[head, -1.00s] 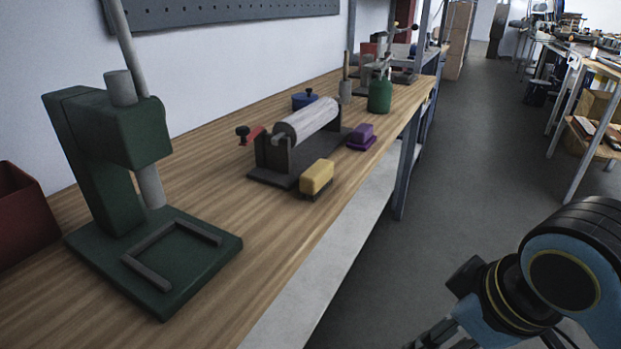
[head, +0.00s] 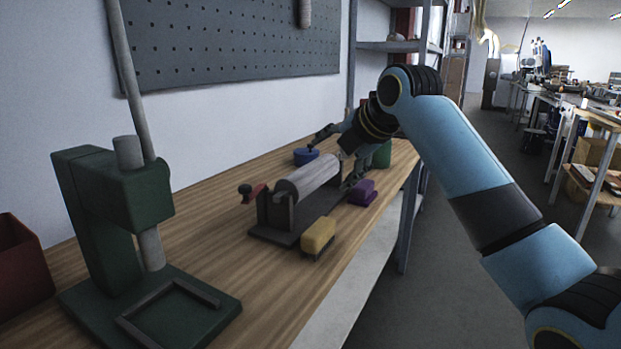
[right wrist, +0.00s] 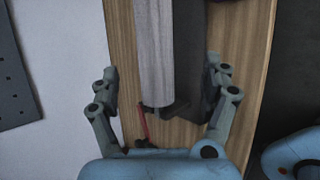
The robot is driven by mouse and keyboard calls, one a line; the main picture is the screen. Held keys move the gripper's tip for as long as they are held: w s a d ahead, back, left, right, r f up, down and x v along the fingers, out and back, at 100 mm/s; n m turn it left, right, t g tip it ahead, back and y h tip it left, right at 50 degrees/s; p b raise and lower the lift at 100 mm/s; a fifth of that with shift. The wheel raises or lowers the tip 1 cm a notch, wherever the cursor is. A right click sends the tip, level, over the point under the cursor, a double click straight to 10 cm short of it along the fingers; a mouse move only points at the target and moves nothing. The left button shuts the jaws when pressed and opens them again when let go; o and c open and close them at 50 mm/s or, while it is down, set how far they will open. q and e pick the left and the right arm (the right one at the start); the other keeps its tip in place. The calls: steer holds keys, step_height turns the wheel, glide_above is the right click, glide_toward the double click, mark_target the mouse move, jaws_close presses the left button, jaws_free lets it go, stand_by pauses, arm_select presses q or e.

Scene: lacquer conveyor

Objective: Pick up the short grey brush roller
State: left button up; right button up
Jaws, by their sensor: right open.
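The grey roller (head: 308,174) lies along a dark stand (head: 268,236) on the wooden bench. In the right wrist view the roller (right wrist: 154,50) runs up the middle of the picture, with its near end at the stand's bracket. My right gripper (head: 340,158) is open above the roller's far end in the head view. In the right wrist view its fingers (right wrist: 161,72) show on either side of the roller, apart from it. I cannot tell how far above it they are. The gripper hides part of the far end. My left gripper is not in view.
A red crank (head: 252,192) is at the stand's near end. A yellow brush block (head: 318,234), a purple block (head: 362,193), a blue pot (head: 303,157) and a green bottle (head: 382,156) stand around it. A green press (head: 110,215) stands nearer left.

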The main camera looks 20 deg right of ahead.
mark_target(318, 171)
steer(key=x, duration=0.5)
steer(key=b+x, duration=0.1)
steer(key=x, duration=0.4)
steer(key=shift+w+a, duration=0.15)
steer(key=shift+w, duration=0.35)
steer(key=shift+c, duration=0.4)
steer(key=shift+r, duration=0.1)
steer(key=c, duration=1.4)
